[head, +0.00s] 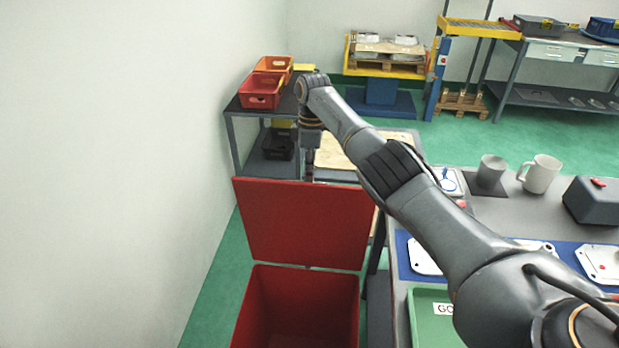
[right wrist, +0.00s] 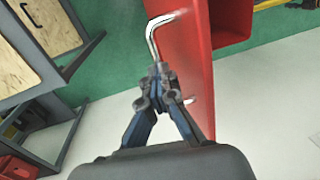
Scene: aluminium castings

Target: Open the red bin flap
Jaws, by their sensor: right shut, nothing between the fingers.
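The red bin (head: 298,310) stands on the floor at lower centre in the head view, its top opening uncovered. Its red flap (head: 305,222) stands raised at the far side of the opening. In the right wrist view the red flap (right wrist: 182,62) shows beside a bent metal handle (right wrist: 152,38). My right gripper (right wrist: 160,72) is shut and empty, its tips in front of the handle's middle; I cannot tell whether they touch it. In the head view my right gripper is beyond the flap's top edge, with its fingertips hidden. My left gripper is out of view.
A workbench (head: 480,212) with mugs, a green tray (head: 425,312) and metal parts stands right of the bin. A shelf (head: 238,112) with red bins (head: 261,91) stands behind. A white wall closes off the left; green floor lies between.

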